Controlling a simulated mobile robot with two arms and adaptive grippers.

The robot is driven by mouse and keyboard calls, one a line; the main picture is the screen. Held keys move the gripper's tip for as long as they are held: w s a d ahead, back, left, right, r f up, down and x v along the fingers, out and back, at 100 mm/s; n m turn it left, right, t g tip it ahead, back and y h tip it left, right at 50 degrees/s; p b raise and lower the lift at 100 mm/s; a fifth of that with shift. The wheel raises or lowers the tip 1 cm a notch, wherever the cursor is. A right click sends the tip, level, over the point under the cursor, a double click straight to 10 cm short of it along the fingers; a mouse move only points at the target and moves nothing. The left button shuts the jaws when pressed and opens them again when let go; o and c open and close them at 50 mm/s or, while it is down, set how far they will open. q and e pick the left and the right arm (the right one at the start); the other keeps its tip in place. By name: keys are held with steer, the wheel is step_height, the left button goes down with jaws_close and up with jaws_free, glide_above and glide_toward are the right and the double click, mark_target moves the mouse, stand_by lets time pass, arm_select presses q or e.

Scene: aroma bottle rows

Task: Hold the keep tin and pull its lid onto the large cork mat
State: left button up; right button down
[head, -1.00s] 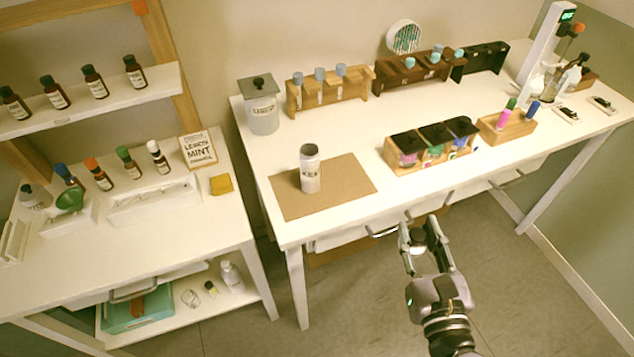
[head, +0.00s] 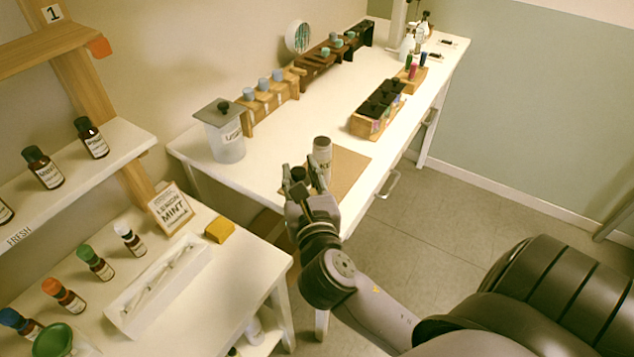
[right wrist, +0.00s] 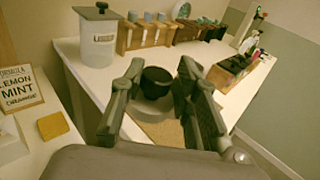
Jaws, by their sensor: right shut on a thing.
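My right gripper (head: 305,179) is shut on a small round thing with a black top, which I take to be the keep tin (right wrist: 156,82). A pale, wider part shows below the black top in the right wrist view. No name on it can be read, and the fingers hide its sides. A pale labelled can (head: 322,158) stands upright on the mat, just behind the right fingertip. My left gripper is not in view.
A clear canister (head: 224,140) with a dark lid stands at the table's back left. Wooden racks (head: 270,100) line the back, and a box of dark-lidded jars (head: 376,112) stands right of the mat. The side table holds a sign (head: 170,209) and a yellow block (head: 219,229).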

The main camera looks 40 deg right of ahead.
steer(key=shift+w+d+r+m+g+h+b, duration=2.55)
steer(key=shift+w+r+m+g+h+b, duration=0.85)
steer(key=shift+w, duration=1.1)
steer(key=shift+n+h, duration=0.3)
step_height(320, 180, down, 20)
steer(key=shift+f+b, duration=0.1)
steer(key=shift+b, duration=0.65)
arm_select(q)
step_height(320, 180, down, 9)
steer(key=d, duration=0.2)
arm_select(e)
steer(key=c, duration=1.2)
jaws_free()
steer(key=shift+c, duration=0.2)
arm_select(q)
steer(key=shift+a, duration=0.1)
arm_select(e)
steer(key=shift+o, duration=0.2)
